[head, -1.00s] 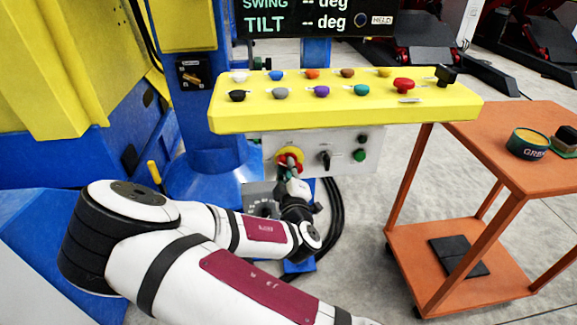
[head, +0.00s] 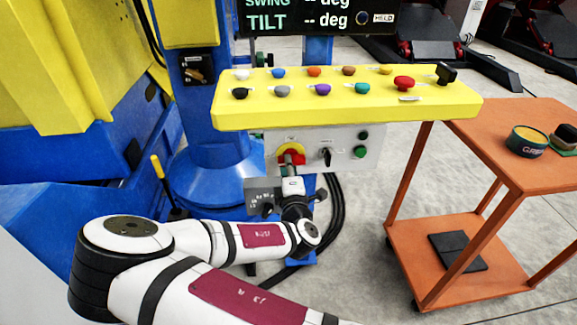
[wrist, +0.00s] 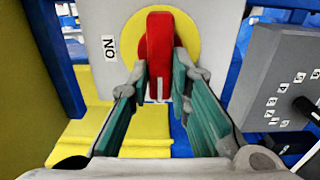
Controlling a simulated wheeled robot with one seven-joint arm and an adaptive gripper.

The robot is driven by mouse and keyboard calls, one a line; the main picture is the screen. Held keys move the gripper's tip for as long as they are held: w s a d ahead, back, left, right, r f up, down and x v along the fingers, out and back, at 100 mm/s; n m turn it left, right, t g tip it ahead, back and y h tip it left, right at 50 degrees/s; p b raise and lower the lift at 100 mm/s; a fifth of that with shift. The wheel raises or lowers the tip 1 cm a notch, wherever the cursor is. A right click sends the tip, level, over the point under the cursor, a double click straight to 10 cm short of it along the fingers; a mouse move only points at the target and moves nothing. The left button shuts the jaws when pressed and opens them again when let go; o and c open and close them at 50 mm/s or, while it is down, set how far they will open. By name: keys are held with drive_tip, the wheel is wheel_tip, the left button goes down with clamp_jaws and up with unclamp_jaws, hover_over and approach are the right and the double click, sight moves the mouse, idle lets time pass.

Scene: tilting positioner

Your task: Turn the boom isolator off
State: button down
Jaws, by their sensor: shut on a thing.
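The isolator is a red handle (wrist: 160,50) on a yellow disc (wrist: 190,40), set in a pale panel. In the wrist view the handle stands upright in the picture, and an ON label (wrist: 109,48) is left of the disc. In the head view the yellow disc (head: 291,149) is low on the grey panel under the yellow console. My gripper (wrist: 159,85) has its teal fingers on both sides of the handle's near end, shut on it. In the head view my gripper (head: 291,174) partly covers the handle. I see no legible boom label.
The yellow console (head: 345,108) with coloured knobs overhangs the panel. A grey box (wrist: 283,75) with a numbered dial is close on the right. An orange cart (head: 515,145) stands at right.

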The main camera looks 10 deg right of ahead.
drive_tip(key=shift+a, duration=0.1)
drive_tip(key=c, duration=1.5)
unclamp_jaws()
drive_tip(key=s, duration=1.2)
